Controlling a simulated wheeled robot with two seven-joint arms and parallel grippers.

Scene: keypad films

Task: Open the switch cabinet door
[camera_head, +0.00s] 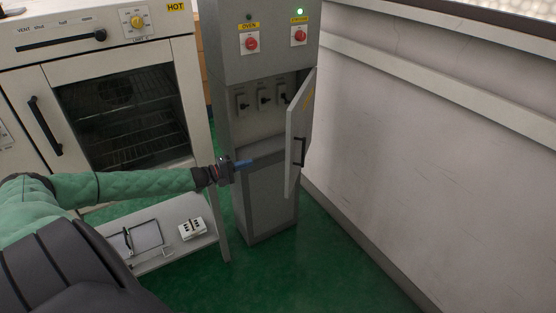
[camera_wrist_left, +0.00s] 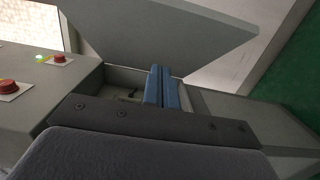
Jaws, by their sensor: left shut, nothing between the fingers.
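The grey switch cabinet (camera_head: 262,195) stands against the wall, right of the oven. Its door (camera_head: 299,140) is hinged at the right and stands wide open, with a black handle (camera_head: 300,152) on it. Several black switches (camera_head: 264,97) show inside the opening. My left gripper (camera_head: 245,164) is shut and empty in front of the cabinet's lower front, left of the door and apart from its handle. In the left wrist view the blue fingers (camera_wrist_left: 162,88) are together, with the open door (camera_wrist_left: 165,38) beyond them. My right gripper is not in view.
Red knobs (camera_head: 251,44) sit on the cabinet's upper panel. A white oven (camera_head: 125,105) stands at the left. A pale wall (camera_head: 400,140) is close at the right. Green floor (camera_head: 290,275) is clear in front.

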